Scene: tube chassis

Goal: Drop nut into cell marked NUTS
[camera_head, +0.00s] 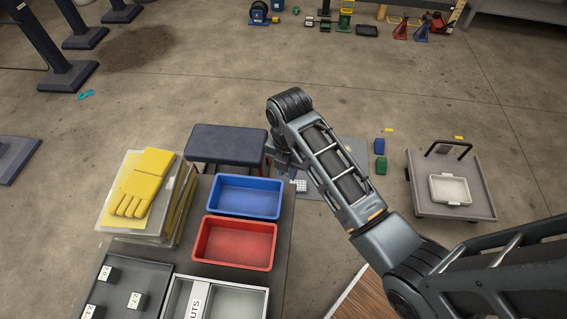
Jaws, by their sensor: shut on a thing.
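A pale divided tray (267,303) stands at the bottom edge of the view, cut off by the frame. My gripper (282,161) hangs below my wrist, beyond the blue bin and mostly hidden by my arm. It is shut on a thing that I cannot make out. No nut shows clearly.
A blue bin (248,196) and a red bin (235,243) stand empty beyond the tray. Yellow gloves (143,184) lie on a stack at left. A dark tray (128,262) holds labelled blocks. A dark stool (227,144) stands behind. A cart (474,190) stands at right.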

